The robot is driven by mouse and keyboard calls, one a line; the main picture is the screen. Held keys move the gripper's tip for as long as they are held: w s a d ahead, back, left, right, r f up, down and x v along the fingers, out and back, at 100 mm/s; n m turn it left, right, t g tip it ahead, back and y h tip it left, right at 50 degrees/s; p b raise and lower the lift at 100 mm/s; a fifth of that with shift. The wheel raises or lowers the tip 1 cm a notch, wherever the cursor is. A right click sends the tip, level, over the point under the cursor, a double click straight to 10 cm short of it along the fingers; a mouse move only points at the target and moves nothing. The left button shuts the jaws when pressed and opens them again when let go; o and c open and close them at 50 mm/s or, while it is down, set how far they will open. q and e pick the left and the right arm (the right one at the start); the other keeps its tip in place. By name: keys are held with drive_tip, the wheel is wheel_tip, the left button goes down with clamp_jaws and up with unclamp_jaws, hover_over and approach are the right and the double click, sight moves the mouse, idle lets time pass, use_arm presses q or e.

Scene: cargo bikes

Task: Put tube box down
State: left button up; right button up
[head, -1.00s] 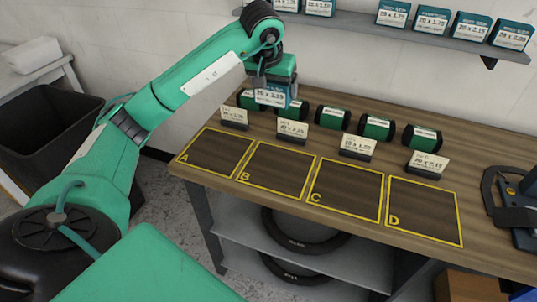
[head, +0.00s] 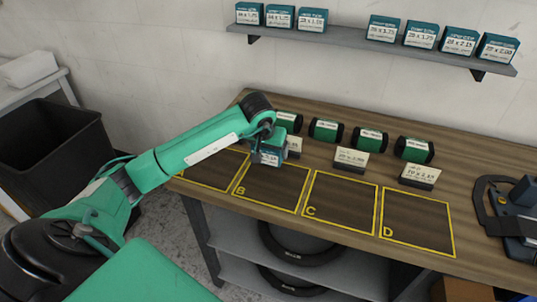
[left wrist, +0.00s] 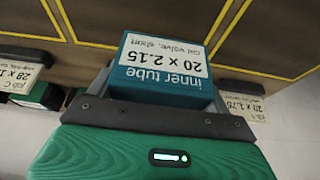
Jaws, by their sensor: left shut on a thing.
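My left gripper (head: 270,143) is shut on a teal and white tube box (head: 266,158). In the head view the box is at the back edge of square B (head: 270,188); I cannot tell whether it touches the table. In the left wrist view the box (left wrist: 165,62) sits between the two dark fingers, its label upside down and reading "inner tube 20 x 2.15". Yellow-outlined squares C (head: 340,203) and D (head: 418,222) are bare. Square A (head: 212,170) is partly hidden by my arm. My right gripper is out of view.
Label cards, including two at the right (head: 350,160) (head: 420,175), stand behind the squares. Several green and black rolls (head: 370,139) lie behind them. A wall shelf (head: 370,45) holds similar boxes. A dark tool (head: 512,205) is at the right; a black bin (head: 50,150) stands left.

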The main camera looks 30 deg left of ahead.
sight(268, 156)
use_arm(q)
wheel_tip(268, 156, down, 2)
drive_tip(key=shift+f, duration=0.55)
drive_tip(key=o, duration=0.8)
drive_tip(key=shift+o, duration=1)
drive_tip(key=shift+s+r, duration=0.1)
drive_tip(key=shift+r, duration=0.35)
drive_tip(key=v, duration=0.3)
drive_tip(key=shift+r, duration=0.1)
drive_tip(key=b+v, duration=0.1)
drive_tip(key=v, duration=0.7)
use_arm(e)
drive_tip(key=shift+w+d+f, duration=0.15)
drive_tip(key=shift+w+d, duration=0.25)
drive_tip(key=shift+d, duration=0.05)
